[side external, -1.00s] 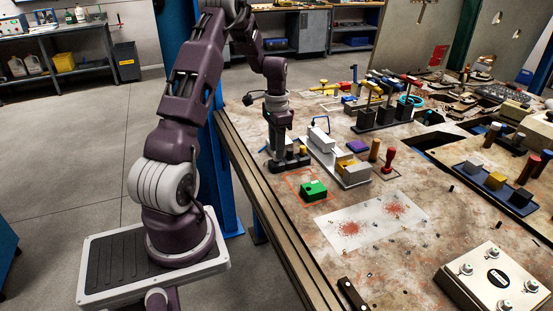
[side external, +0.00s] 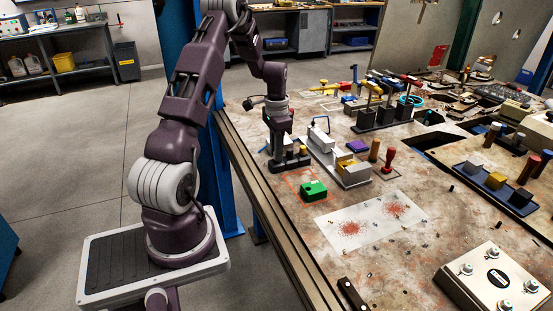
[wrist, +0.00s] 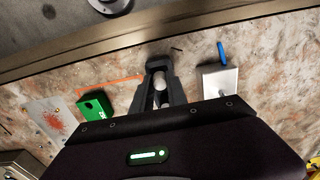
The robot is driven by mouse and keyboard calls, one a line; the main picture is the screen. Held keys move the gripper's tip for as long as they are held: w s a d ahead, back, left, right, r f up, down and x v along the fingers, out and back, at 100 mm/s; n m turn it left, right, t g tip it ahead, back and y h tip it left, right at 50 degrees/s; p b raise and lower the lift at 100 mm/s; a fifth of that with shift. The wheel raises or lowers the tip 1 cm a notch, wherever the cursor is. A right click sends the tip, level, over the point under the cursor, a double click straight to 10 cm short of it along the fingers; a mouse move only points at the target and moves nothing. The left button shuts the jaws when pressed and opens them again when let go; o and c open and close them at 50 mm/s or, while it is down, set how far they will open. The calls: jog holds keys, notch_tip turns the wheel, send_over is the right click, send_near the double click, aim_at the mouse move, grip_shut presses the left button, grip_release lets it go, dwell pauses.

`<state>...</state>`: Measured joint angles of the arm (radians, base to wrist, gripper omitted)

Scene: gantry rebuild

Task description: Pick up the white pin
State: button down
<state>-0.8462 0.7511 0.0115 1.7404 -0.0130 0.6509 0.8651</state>
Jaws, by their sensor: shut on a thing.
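In the side view the pin is hidden by the gripper. I cannot tell whether the white pin is clear of the holder.
A green block (side external: 314,190) lies just in front of the holder. A grey fixture (side external: 343,163) with white and yellow blocks stands close on the right, with a red stamp (side external: 388,160) beyond. A white sheet with red spots (side external: 370,222) lies toward the front.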

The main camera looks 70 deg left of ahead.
notch_tip(320, 180, up, 7)
jog(key=shift+r, duration=0.1)
dwell(0.3)
